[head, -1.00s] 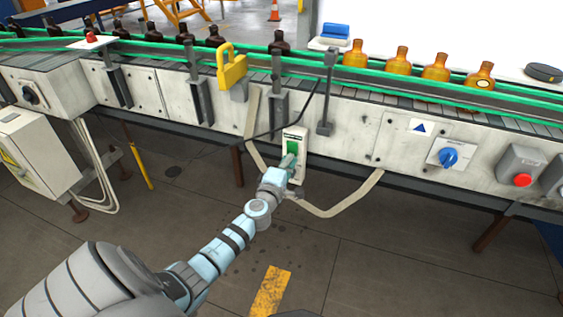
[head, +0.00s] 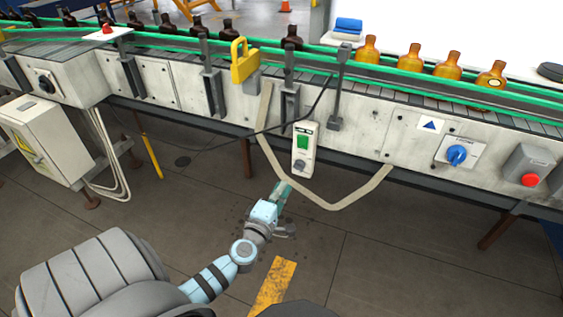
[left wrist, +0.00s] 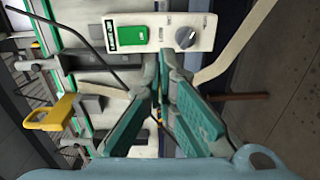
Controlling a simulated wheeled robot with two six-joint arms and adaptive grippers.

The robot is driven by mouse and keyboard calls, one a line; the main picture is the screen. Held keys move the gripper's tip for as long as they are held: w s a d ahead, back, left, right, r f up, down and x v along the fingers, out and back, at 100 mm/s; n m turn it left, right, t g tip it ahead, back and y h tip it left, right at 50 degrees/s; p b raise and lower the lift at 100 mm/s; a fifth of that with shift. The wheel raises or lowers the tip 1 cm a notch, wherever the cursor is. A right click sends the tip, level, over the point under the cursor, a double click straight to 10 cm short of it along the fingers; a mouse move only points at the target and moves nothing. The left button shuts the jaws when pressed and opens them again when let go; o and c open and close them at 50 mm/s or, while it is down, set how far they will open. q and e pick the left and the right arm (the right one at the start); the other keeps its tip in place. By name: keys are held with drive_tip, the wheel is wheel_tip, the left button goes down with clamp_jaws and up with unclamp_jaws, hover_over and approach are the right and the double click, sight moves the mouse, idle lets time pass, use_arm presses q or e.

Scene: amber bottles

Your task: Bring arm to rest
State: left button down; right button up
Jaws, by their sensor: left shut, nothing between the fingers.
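My left gripper (head: 283,189) is in front of the conveyor's side, low and below the control box (head: 303,150) with the green switch. The gripper is apart from the box and holds nothing. In the left wrist view its teal fingers (left wrist: 163,62) come together at the tips, with the control box (left wrist: 160,33) beyond them. The box has a green rocker (left wrist: 134,36) and a dark rotary knob (left wrist: 185,38). My right gripper is not in view.
The conveyor (head: 400,130) carries amber bottles (head: 410,58) at right and dark bottles (head: 228,30) at left. A yellow handle (head: 243,62), a blue rotary switch (head: 456,154) and a red button (head: 529,180) are on its front. A loose beige strap (head: 345,200) hangs near my left arm. The floor in front is clear.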

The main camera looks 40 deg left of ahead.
use_arm(q)
drive_tip(key=shift+d, duration=0.1)
drive_tip(key=s+d+f+m+g+h+p, duration=0.1)
drive_tip(key=s+d+f+m+g+h, duration=0.15)
drive_tip(key=s+f+m, duration=0.5)
drive_tip(key=s+d+f+m+g+h+p, duration=0.1)
drive_tip(key=s+f+m+g, duration=0.25)
drive_tip(key=f, duration=0.65)
drive_tip(key=s+d+f+m+g+h+p, duration=0.1)
drive_tip(key=s+f+m+g, duration=0.1)
drive_tip(key=s+f+m, duration=0.55)
drive_tip(key=s+d+f+m+g+p, duration=0.1)
drive_tip(key=s+f+g, duration=0.1)
drive_tip(key=s, duration=0.5)
drive_tip(key=s+d+f+m+g+p, duration=0.1)
drive_tip(key=s+d+f+g, duration=0.1)
drive_tip(key=s, duration=0.5)
drive_tip(key=s+d+f+m+g+p, duration=0.1)
drive_tip(key=s+d+f+g, duration=0.1)
drive_tip(key=s+f, duration=0.3)
drive_tip(key=s+g, duration=0.1)
drive_tip(key=s, duration=0.1)
drive_tip(key=shift+s+d, duration=0.25)
drive_tip(key=shift+s, duration=0.05)
drive_tip(key=shift+w+m, duration=0.1)
drive_tip(key=shift+m, duration=0.15)
